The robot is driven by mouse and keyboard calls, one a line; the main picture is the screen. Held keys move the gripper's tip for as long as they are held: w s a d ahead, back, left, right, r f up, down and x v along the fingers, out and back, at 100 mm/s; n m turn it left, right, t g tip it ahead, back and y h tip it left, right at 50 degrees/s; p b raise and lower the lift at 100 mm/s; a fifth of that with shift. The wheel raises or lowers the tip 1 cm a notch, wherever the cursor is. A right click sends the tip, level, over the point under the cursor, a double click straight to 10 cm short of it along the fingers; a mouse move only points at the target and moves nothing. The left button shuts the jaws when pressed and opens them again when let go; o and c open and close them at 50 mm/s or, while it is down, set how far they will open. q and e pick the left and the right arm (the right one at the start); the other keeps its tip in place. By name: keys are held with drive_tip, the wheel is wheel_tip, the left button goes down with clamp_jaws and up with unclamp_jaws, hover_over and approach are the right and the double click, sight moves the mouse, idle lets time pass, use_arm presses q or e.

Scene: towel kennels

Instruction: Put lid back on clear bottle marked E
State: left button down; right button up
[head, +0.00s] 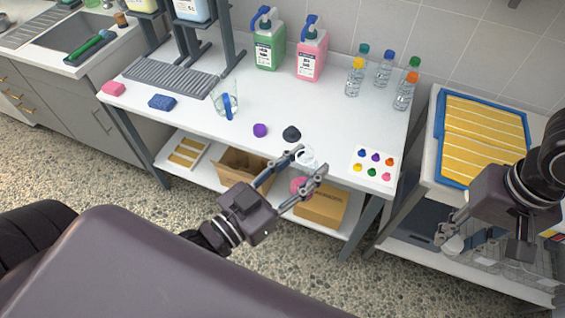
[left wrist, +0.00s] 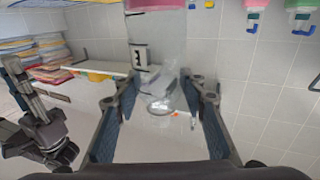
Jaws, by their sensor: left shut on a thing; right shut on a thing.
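A clear bottle (head: 307,154) stands between the fingers of my left gripper (head: 308,164), which is shut on it at the table's front edge. Its open mouth seems to face up, and pink shows at its lower end (head: 300,187). The bottle also shows between the fingers in the left wrist view (left wrist: 160,85). I cannot read a letter E on it. My right gripper (head: 447,240) is shut on a small whitish thing (head: 453,244) at the right, well apart from the bottle. A purple lid (head: 260,130) and a dark grey lid (head: 291,134) lie on the table.
Several capped clear bottles (head: 384,70) stand at the back right. Green (head: 269,45) and pink (head: 311,55) pump bottles stand at the back. Yellow towels (head: 480,135) lie at the right.

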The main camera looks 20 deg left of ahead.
use_arm(q)
drive_tip(key=w+d+m+g+h, duration=0.2)
drive_tip(key=d+m+h, duration=0.1)
drive_tip(key=d, duration=0.3)
drive_tip(key=shift+w+r+m+g+h, duration=0.2)
drive_tip(key=shift+w+m+g+h, duration=0.15)
drive_tip(key=shift+h, duration=0.55)
drive_tip(key=shift+d, duration=0.1)
use_arm(e)
drive_tip(key=w+a+r+n, duration=0.1)
drive_tip(key=w+a+r, duration=0.1)
drive_tip(key=a+r, duration=0.3)
drive_tip(key=w+a+r+n, duration=0.1)
drive_tip(key=a+r, duration=0.4)
drive_tip(key=a, duration=0.6)
drive_tip(key=w+a+r+n, duration=0.1)
drive_tip(key=w+a+r, duration=0.2)
drive_tip(key=a+r, duration=0.2)
drive_tip(key=a, duration=0.3)
drive_tip(key=shift+f, duration=0.2)
drive_tip(key=shift+f, duration=1.85)
